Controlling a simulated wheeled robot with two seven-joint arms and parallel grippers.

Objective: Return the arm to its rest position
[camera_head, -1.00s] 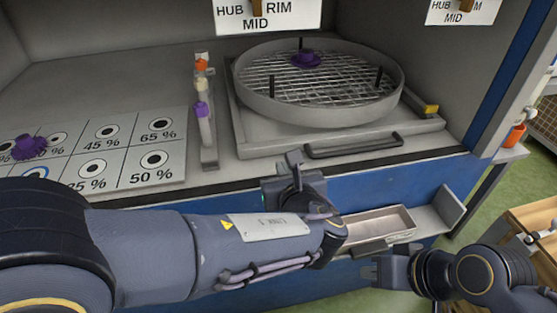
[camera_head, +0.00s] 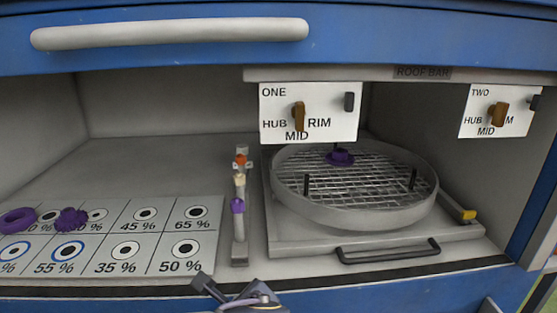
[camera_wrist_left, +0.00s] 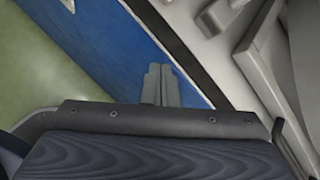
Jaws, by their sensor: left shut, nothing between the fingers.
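My left gripper shows at the bottom edge of the head view (camera_head: 208,287), in front of the cabinet's front edge, with most of the arm cut off below. In the left wrist view its fingers (camera_wrist_left: 160,84) are together, with nothing between them, beside the blue cabinet front (camera_wrist_left: 110,45). It touches nothing that I can see. My right gripper is in neither current view.
A round mesh turntable (camera_head: 300,206) with a purple piece (camera_head: 340,157) stands behind a black handle (camera_head: 388,252). A narrow rack (camera_head: 240,253) stands left of it. Percent-marked cards (camera_head: 128,238) lie left, with purple pieces (camera_head: 72,220). A roof bar (camera_head: 380,73) hangs above.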

